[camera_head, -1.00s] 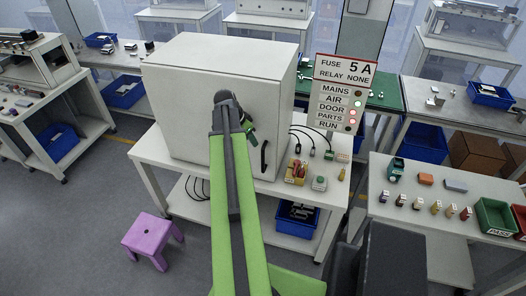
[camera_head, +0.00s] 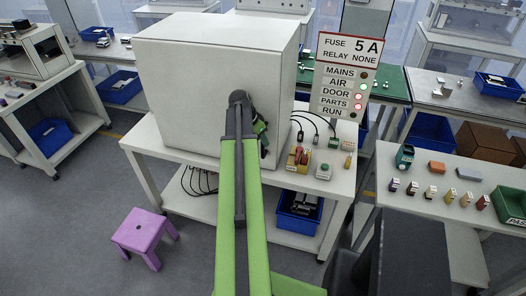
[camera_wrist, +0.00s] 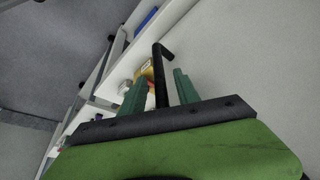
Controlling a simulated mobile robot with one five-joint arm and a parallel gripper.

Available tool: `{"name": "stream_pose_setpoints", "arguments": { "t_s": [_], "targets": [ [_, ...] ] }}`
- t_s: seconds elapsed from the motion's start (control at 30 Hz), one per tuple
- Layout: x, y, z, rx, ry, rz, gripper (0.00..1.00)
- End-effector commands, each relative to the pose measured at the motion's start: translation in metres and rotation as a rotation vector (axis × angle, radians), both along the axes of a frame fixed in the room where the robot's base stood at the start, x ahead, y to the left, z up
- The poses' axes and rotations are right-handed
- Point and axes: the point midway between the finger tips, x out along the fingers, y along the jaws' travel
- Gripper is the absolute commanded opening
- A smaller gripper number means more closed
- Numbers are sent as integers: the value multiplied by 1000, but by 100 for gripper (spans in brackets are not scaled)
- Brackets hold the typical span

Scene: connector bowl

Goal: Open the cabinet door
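The white cabinet (camera_head: 185,95) stands on a white bench, its front door closed. The door's black bar handle is at the right edge of the front face, mostly hidden behind my gripper (camera_head: 260,137) in the head view. In the wrist view the black handle (camera_wrist: 161,82) runs between the two green fingers of my gripper (camera_wrist: 158,90). The fingers are apart, with visible gaps on each side of the handle. The pale door surface (camera_wrist: 250,60) fills the right of that view.
A purple stool (camera_head: 145,234) is on the floor at left. A side table (camera_head: 425,170) with several small parts is at right.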

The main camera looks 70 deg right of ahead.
Motion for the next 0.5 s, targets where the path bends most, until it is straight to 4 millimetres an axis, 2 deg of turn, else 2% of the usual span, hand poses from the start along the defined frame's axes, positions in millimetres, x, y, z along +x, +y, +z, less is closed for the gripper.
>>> {"name": "stream_pose_setpoints", "arguments": {
  "t_s": [0.03, 0.1, 0.4, 0.43, 0.5],
  "targets": [
    [-1, -4, -17, 0, 0, 0, 38],
    [-3, -7, -23, 0, 0, 0, 38],
    [-4, -8, -22, 0, -1, 0, 38],
    [-4, -8, -22, 0, 0, 1, 37],
    [-4, -8, -22, 0, 0, 1, 27]
  ]
}}
